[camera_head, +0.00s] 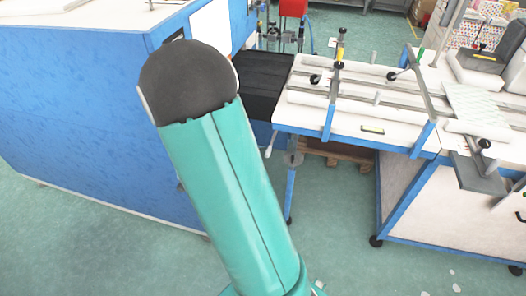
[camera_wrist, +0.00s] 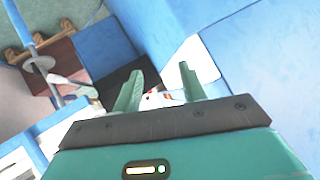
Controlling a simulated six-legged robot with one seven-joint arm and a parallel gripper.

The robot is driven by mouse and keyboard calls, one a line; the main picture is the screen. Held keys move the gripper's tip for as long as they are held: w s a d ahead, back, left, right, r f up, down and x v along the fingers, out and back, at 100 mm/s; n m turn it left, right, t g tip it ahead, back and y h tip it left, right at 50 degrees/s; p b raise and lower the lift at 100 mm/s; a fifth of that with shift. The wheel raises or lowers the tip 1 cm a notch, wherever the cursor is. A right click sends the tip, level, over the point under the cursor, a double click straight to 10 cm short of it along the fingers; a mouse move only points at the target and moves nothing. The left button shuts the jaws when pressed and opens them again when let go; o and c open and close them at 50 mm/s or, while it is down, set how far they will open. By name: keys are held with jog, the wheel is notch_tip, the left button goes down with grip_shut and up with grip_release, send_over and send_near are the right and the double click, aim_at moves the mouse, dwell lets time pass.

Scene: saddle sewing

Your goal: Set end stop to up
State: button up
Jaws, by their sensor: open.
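My gripper (camera_wrist: 162,78) shows in the wrist view with its two teal fingers apart and nothing held between them. A small white part with a red spot (camera_wrist: 152,96) shows beyond the gap between the fingers; I cannot tell what it is. I cannot tell for certain which part is the end stop. My gripper is hidden in the head view behind my teal arm.
A large blue cabinet (camera_head: 90,110) stands at the left, close to my arm. A black slatted surface (camera_head: 262,85) lies between it and the worktable. A grey plate with a black knob (camera_head: 482,172) sticks out at the right. Green floor is open in front.

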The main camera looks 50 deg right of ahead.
jog(key=s+d+f+m+g+h, duration=0.25)
jog(key=s+d+f+h, duration=0.35)
jog(key=d+f, duration=0.4)
jog(key=h, duration=0.3)
send_near(267, 156)
jog(key=shift+m, duration=0.35)
jog(key=x, duration=1.2)
jog(key=shift+a, duration=0.1)
jog(key=shift+f, duration=0.1)
grip_shut()
